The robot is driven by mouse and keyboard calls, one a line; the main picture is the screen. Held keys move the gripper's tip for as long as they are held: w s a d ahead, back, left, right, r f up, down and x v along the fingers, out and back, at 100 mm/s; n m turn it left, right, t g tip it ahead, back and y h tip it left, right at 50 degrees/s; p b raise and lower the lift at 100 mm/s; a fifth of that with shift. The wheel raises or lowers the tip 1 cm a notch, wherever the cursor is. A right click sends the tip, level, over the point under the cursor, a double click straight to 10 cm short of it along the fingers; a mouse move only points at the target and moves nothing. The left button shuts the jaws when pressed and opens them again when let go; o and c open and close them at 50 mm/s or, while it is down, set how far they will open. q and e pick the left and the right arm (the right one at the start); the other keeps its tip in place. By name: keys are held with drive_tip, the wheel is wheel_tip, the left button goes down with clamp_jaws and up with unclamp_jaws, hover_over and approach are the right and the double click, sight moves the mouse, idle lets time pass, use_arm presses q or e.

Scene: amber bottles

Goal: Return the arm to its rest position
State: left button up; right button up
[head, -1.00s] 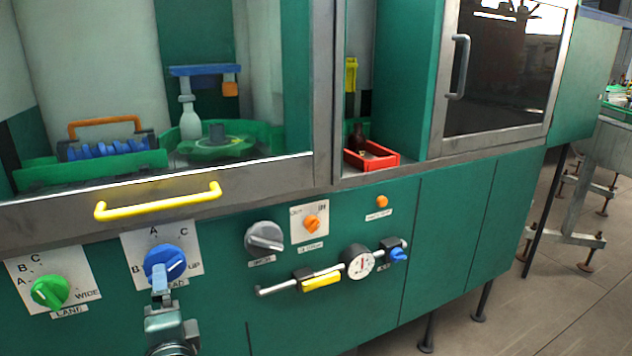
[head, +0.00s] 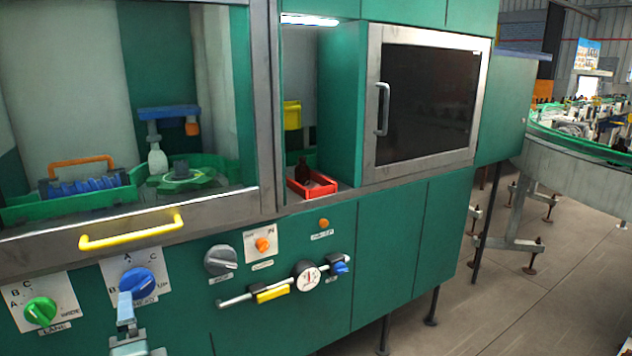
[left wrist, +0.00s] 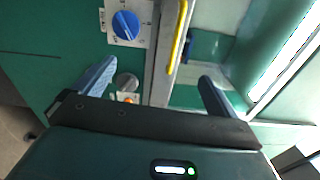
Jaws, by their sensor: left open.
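My left gripper (head: 125,312) shows at the lower left of the head view, in front of the green machine's panel, just below the blue knob (head: 138,283). In the left wrist view its two blue fingers stand wide apart with nothing between them (left wrist: 158,72). The blue knob also shows there (left wrist: 125,25), beyond the fingers and not gripped. My right gripper is in neither current view.
A yellow handle (head: 130,232) sticks out from the machine's window above the knob. A green knob (head: 40,311), grey knob (head: 220,260) and gauge (head: 306,276) line the panel. A red tray (head: 312,190) with a dark bottle (head: 302,171) stands in an opening.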

use_arm(q)
drive_tip(key=s+d+f+n+g+h+p, duration=0.1)
drive_tip(key=s+d+f+n+h, duration=0.2)
drive_tip(key=f, duration=0.4)
drive_tip(key=s+d+f+g+h+p, duration=0.1)
drive_tip(key=s+d+f+h, duration=0.2)
drive_tip(key=d+f+h, duration=0.4)
drive_tip(key=s+d+f+n+g+h, duration=0.1)
drive_tip(key=s+d+f+n, duration=0.1)
drive_tip(key=s, duration=0.3)
drive_tip(key=s+d+f+n+g+h+p, duration=0.1)
drive_tip(key=s+d+f+n+h, duration=0.1)
drive_tip(key=s+f+n, duration=0.2)
drive_tip(key=shift+s+d+f+n+g, duration=0.3)
drive_tip(key=shift+s+d+f, duration=0.1)
drive_tip(key=shift+s+f, duration=0.3)
use_arm(e)
drive_tip(key=shift+s+d+r+h, duration=0.15)
drive_tip(key=shift+d+r+h, duration=0.2)
drive_tip(key=shift+d, duration=0.35)
drive_tip(key=shift+s+f+g, duration=0.1)
drive_tip(key=shift+s+g, duration=0.15)
drive_tip(key=shift+g, duration=0.05)
drive_tip(key=shift+w+a+r, duration=0.1)
drive_tip(key=shift+w+r, duration=0.1)
drive_tip(key=shift+w, duration=0.05)
